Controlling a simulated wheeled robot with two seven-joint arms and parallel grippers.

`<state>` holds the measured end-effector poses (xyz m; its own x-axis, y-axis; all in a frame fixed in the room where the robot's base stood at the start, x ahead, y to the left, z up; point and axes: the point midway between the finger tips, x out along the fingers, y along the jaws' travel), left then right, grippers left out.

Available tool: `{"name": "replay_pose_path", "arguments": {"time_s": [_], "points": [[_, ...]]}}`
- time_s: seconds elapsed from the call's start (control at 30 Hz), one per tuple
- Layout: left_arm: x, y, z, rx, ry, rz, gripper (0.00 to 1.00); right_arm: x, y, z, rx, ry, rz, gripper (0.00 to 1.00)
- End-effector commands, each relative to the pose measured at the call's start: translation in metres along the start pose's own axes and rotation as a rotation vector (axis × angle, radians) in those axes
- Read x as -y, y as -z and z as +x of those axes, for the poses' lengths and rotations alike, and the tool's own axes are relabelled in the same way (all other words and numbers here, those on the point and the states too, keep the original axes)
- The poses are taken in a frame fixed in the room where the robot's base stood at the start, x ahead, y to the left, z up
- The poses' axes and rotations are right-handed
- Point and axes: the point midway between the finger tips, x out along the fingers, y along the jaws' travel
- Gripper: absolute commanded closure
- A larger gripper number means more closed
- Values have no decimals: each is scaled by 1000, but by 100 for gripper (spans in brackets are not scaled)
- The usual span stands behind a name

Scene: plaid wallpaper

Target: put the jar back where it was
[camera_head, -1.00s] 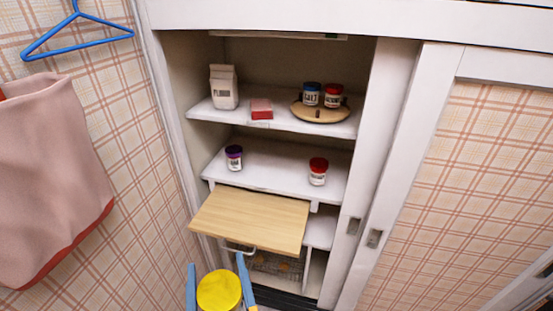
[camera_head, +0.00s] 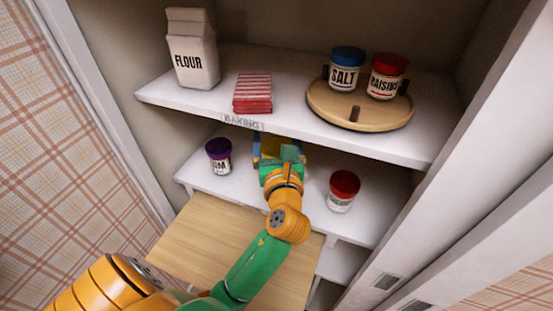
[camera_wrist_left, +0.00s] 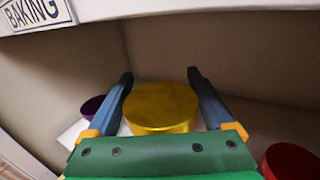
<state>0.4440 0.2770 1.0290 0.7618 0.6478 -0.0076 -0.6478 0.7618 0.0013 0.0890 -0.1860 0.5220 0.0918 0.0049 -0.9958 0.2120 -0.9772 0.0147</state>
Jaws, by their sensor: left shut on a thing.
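The yellow-lidded jar (camera_wrist_left: 160,107) is between the two blue fingers of my left gripper (camera_wrist_left: 160,76) in the wrist view. The gripper is shut on it. In the head view my left gripper (camera_head: 278,146) reaches in over the lower shelf (camera_head: 308,200), below the upper shelf's front edge. It is between a purple-lidded jar (camera_head: 219,157) on the left and a red-lidded jar (camera_head: 342,191) on the right. The jar is mostly hidden there by my gripper and wrist. I cannot tell whether it touches the shelf. My right gripper is not in view.
The upper shelf (camera_head: 285,108), with a "BAKING" label (camera_wrist_left: 38,12), holds a flour carton (camera_head: 192,50), a red striped box (camera_head: 253,93) and a round wooden tray (camera_head: 360,112) with salt (camera_head: 346,70) and raisins (camera_head: 387,77) jars. A wooden board (camera_head: 200,240) juts out below.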

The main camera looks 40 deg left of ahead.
Motion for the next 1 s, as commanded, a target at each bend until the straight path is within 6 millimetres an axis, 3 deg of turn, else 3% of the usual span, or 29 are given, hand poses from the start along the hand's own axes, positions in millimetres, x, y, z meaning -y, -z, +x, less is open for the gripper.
{"name": "replay_pose_path", "arguments": {"time_s": [0.03,0.1,0.2,0.43,0.8,0.83,0.87,1.0], "points": [[0,18,11,1,-2,6,100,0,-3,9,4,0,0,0],[0,34,25,1,-1,4,100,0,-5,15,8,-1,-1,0],[1,48,38,2,-1,2,100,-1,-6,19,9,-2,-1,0],[1,86,48,-1,1,2,100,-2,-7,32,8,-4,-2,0],[1,92,48,1,1,2,100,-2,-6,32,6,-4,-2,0],[1,92,48,0,1,2,7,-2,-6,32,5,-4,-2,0],[1,92,48,0,1,2,0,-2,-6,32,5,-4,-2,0],[1,92,48,0,1,2,0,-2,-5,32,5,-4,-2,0]]}}
